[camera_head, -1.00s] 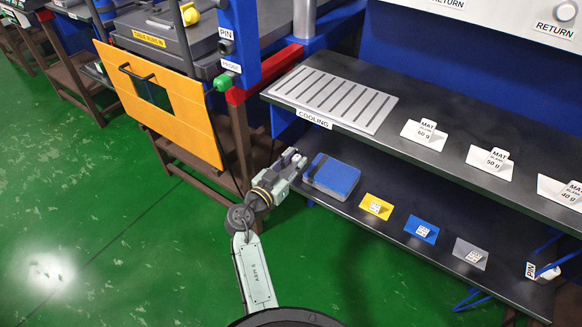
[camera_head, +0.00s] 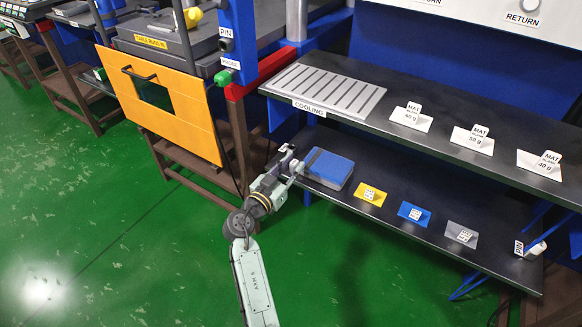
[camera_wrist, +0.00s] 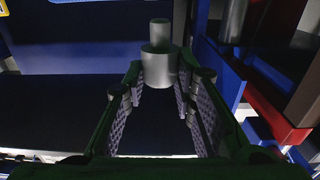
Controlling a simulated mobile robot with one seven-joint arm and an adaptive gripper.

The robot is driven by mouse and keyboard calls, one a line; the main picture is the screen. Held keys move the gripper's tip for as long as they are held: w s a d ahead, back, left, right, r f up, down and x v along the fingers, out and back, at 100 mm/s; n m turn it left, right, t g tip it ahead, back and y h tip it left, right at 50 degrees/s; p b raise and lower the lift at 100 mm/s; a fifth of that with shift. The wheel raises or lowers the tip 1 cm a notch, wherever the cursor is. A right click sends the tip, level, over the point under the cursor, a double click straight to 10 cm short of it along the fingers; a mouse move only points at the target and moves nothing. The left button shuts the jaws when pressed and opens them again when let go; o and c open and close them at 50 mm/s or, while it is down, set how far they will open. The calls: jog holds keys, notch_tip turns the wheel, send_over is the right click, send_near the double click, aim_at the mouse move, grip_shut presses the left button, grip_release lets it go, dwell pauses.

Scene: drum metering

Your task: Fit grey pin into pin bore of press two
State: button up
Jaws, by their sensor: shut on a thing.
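My gripper (camera_head: 284,163) is low in front of the lower shelf, beside the press frame. In the wrist view, my gripper (camera_wrist: 160,88) is shut on the grey pin (camera_wrist: 158,66), a stepped cylinder with a narrower end pointing away from the palm. In the head view the pin is too small to make out clearly. The label PIN and a dark round opening (camera_head: 226,46) are on the blue post (camera_head: 240,30) of the press, above and left of my gripper. The pin is well apart from this opening.
An orange guard (camera_head: 158,105) hangs on the press front, near a green probe fitting (camera_head: 222,77). A blue-topped block (camera_head: 328,168) lies on the lower shelf (camera_head: 400,240) right of my gripper. The cooling rack (camera_head: 325,92) is above. Green floor is free at left.

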aim_at(291, 165)
jog(key=shift+r, duration=0.1)
jog(key=shift+r+p, duration=0.8)
jog(key=shift+r, duration=1.1)
